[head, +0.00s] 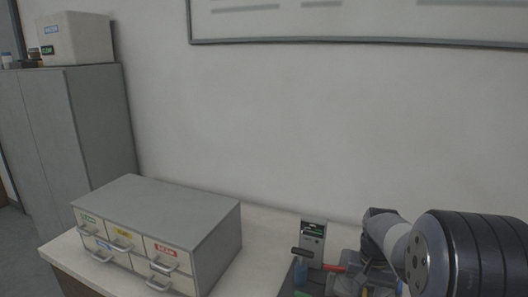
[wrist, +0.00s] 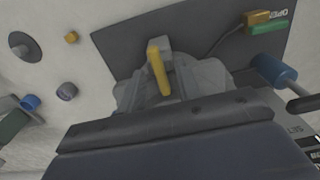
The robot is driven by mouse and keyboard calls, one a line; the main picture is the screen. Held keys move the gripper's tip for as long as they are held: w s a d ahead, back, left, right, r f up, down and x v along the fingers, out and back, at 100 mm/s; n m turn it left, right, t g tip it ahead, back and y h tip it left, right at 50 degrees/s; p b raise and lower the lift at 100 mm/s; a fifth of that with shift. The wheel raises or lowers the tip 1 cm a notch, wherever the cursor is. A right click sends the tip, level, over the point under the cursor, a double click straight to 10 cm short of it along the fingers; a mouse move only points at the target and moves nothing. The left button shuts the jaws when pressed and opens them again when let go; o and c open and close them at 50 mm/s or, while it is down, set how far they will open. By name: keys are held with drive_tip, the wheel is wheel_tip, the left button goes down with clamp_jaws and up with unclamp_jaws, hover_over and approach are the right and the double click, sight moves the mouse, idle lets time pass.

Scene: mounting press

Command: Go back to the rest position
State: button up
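My arm enters the head view from the right, over the bench, with its large dark joint nearest the camera. It hides part of the mounting press area. In the wrist view, a dark body fills the bottom, with grey parts around a yellow bar (wrist: 158,68) above it. The press's upright grey unit (head: 313,240) stands left of my arm in the head view, with a black handle (head: 303,252) and a red handle (head: 334,267) close by.
A grey drawer cabinet (head: 170,213) with labelled drawers stands on the bench, left of the press. A tall grey cupboard (head: 95,115) with a white box (head: 76,38) on top is farther left. In the wrist view, a blue knob (wrist: 272,70) sits close on the right.

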drive_tip(key=shift+r, duration=0.1)
wheel_tip(320, 180, up, 11)
wheel_tip(320, 180, down, 11)
drive_tip(key=shift+r, duration=0.2)
drive_tip(key=shift+f, duration=0.35)
drive_tip(key=n+b, duration=0.1)
drive_tip(key=n, duration=0.3)
drive_tip(key=shift+n, duration=0.4)
drive_tip(key=shift+r+n+b, duration=0.1)
drive_tip(key=shift+n+b, duration=0.85)
drive_tip(key=shift+n, duration=1.35)
